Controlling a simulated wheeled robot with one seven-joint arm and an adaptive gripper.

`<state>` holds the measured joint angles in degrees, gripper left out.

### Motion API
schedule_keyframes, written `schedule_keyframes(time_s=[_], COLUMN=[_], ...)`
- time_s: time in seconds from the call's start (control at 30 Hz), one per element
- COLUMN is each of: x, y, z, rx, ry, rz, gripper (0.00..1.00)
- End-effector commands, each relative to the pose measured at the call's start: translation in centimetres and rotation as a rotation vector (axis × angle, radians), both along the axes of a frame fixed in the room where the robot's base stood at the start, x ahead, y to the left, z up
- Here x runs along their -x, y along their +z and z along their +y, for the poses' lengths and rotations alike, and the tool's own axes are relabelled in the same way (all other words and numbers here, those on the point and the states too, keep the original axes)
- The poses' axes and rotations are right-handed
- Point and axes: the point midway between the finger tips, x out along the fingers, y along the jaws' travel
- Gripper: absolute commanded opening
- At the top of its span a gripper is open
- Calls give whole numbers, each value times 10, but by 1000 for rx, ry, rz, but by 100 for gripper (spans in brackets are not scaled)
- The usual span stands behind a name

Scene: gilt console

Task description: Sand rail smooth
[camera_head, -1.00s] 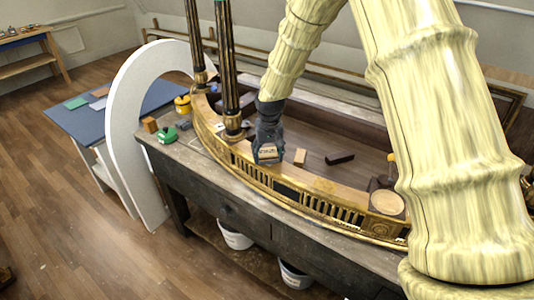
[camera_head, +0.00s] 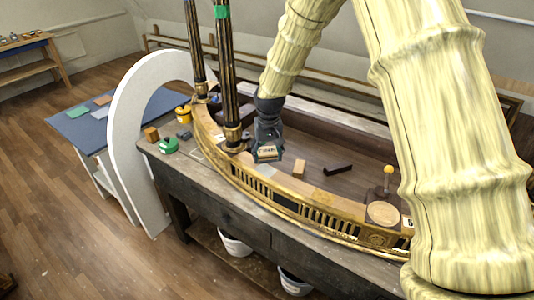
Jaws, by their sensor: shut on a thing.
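The curved gilt rail (camera_head: 330,214) runs along the front of the console on the workbench, with pierced slots and dark panels in its face. My gripper (camera_head: 267,148) points down at the rail's top, just right of the base of a dark, gold-banded column (camera_head: 228,90). It is shut on a small pale block (camera_head: 267,154) with dark lettering, which looks like the sanding block. The block is at or just above the rail's top; I cannot tell if it touches. The fingertips are small and partly hidden by the block.
A wooden block (camera_head: 299,168) and a dark bar (camera_head: 338,169) lie right of my gripper. A round pale disc (camera_head: 383,213) and a yellow-knobbed tool (camera_head: 389,178) are farther right. A green tape dispenser (camera_head: 169,146) lies left. A white arch (camera_head: 130,140) leans against the bench.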

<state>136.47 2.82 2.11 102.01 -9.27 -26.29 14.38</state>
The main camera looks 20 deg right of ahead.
Motion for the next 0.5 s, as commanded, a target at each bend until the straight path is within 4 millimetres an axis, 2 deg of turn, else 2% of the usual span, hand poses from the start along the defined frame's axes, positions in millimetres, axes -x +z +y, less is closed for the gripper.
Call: schedule_keyframes(time_s=[0.17,0.5], x=[0,0], y=[5,29], z=[0,0], rx=[0,0], ry=[0,-1], rz=[-1,0], gripper=[34,34])
